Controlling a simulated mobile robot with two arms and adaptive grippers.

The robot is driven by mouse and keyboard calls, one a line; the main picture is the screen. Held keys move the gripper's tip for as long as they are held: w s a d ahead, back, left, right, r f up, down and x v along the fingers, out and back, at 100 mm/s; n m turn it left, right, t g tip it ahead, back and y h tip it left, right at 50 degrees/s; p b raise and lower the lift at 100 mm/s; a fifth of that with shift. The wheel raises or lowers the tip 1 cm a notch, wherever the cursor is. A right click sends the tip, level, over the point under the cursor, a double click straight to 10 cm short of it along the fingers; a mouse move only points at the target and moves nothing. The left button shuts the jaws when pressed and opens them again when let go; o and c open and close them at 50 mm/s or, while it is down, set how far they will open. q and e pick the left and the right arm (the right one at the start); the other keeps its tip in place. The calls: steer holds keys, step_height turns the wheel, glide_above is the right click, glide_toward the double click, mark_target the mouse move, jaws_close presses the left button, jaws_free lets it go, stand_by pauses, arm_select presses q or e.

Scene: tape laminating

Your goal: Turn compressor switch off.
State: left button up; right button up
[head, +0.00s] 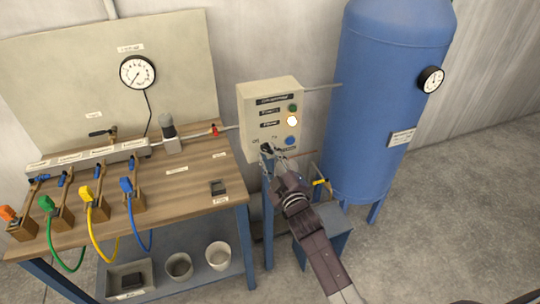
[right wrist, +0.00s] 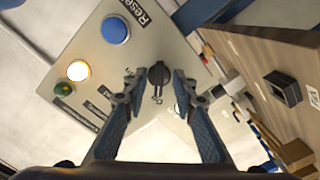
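The compressor control box (head: 268,92) is a beige panel on a stand, with a small green light (head: 292,107), a lit white lamp (head: 292,121) and a blue button (head: 290,140). The switch is a black rotary knob (right wrist: 158,74) low on the panel. In the right wrist view it sits between the two blue-padded fingers of my right gripper (right wrist: 157,84), with a gap on each side. The right gripper (head: 271,154) is open in front of the panel. I cannot tell which label the knob points to. My left gripper is out of view.
A blue tank (head: 385,90) with a gauge (head: 431,80) stands right of the box. A yellow-handled valve (head: 321,182) is close to my right arm. A wooden workbench (head: 185,190) with colored hoses and a gauge board (head: 60,70) is at left. Floor at right is clear.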

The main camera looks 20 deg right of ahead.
steer(key=s, duration=1.2)
steer(key=shift+d, duration=0.2)
steer(key=s+f+m+g+b, duration=0.1)
steer(key=s+f+g, duration=0.25)
steer(key=f, duration=0.85)
steer(key=s+a+f+m+g, duration=0.15)
steer(key=s+f, duration=0.25)
steer(key=f, duration=0.7)
steer(key=s+f+m+g+b, duration=0.1)
steer(key=s+f+g, duration=0.25)
steer(key=f, duration=0.85)
steer(key=s+d+f+m+g, duration=0.1)
steer(key=s+f+g, duration=0.2)
steer(key=s+f, duration=1.1)
steer(key=s+d+f+m+g, duration=0.1)
steer(key=s+f, duration=0.3)
steer(key=s, duration=0.7)
steer(key=s+d+f+m+g+b, duration=0.1)
steer(key=s+f+g, duration=0.3)
steer(key=s, duration=0.7)
steer(key=shift+s+d+f+m+h, duration=0.3)
steer(key=shift+s+d+f+m, duration=0.1)
steer(key=shift+d+f, duration=0.35)
steer(key=shift+g, duration=0.25)
steer(key=shift+c, duration=0.4)
